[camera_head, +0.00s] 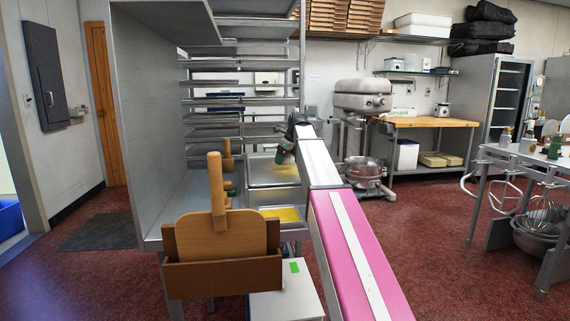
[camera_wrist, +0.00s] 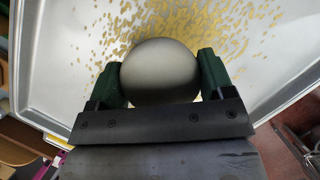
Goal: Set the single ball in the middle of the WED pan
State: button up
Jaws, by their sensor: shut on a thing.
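My gripper (camera_wrist: 160,76) is shut on a smooth pale grey ball (camera_wrist: 159,62), with one dark green finger on each side of it. In the wrist view the ball is over a metal pan (camera_wrist: 58,48) with yellow grains scattered on its floor. I cannot tell the ball's height above the floor. In the head view my gripper (camera_head: 285,152) is above a metal pan (camera_head: 262,178) beside the rack; the ball cannot be made out there. A second pan with a yellow floor (camera_head: 281,214) sits nearer. No WED label is readable in either view.
A tall rack of trays (camera_head: 215,115) stands behind. A wooden peel (camera_head: 214,235) stands upright in a brown holder (camera_head: 222,276) at the front left. A white box with a green tag (camera_head: 295,268) is low in front. A mixer (camera_head: 363,130) stands behind right.

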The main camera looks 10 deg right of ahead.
jog(key=shift+f, duration=0.95)
jog(key=shift+f, duration=0.15)
jog(key=o, duration=1)
jog(key=v, duration=1.2)
